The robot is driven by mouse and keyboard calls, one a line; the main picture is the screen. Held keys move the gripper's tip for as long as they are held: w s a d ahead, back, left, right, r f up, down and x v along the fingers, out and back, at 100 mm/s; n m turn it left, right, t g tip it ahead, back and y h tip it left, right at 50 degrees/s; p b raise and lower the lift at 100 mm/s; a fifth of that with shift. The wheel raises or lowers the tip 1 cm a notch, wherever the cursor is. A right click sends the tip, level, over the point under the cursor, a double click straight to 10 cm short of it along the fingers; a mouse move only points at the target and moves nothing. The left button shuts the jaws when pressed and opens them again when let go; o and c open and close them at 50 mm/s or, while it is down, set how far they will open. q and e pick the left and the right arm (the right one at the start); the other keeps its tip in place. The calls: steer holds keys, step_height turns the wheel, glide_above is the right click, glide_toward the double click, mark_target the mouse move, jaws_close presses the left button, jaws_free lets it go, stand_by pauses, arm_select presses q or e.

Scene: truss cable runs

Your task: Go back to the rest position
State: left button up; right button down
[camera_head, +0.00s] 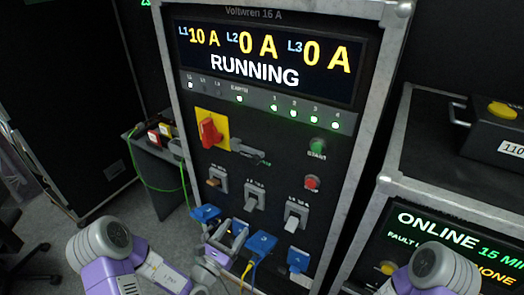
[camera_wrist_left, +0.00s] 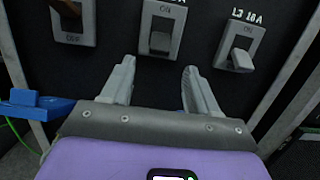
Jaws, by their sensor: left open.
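My left gripper (camera_head: 228,236) is in front of the lower part of the power cabinet, among the blue sockets. In the left wrist view its two grey fingers (camera_wrist_left: 160,88) stand apart with nothing between them. They point toward the panel below the middle breaker (camera_wrist_left: 160,28). I cannot tell whether a fingertip touches the panel. Some of the socket row is hidden behind the gripper. My right gripper is out of view; only a rounded link of my right arm shows at the lower right.
The cabinet display (camera_head: 262,62) reads L1 10 A, L2 0 A, L3 0 A, RUNNING. Below are a red rotary switch (camera_head: 210,131), a green button (camera_head: 317,146) and a red button (camera_head: 312,183). Blue sockets (camera_head: 262,242) hold cables. A second case (camera_head: 440,130) stands right.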

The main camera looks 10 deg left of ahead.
arm_select(q)
steer(key=s+d+f+m+g+h, duration=0.4)
steer(key=s+d+f+m+g, duration=0.1)
steer(key=s+d+m+g, duration=0.3)
steer(key=s+d+f+m+g+h, duration=0.4)
steer(key=s+d+f+m+g, duration=0.15)
steer(key=s+d+g, duration=0.4)
steer(key=s+a+f+m+g+y, duration=0.6)
steer(key=s+f+m+y, duration=0.2)
steer(key=s+f+m, duration=0.15)
steer(key=w+a+f+m+t+y, duration=0.2)
steer(key=w+a+f+m+t, duration=0.1)
steer(key=w+f+m+t, duration=0.1)
steer(key=shift+w+m+t+y, duration=0.45)
steer(key=shift+w+m, duration=0.3)
steer(key=shift+m, duration=0.35)
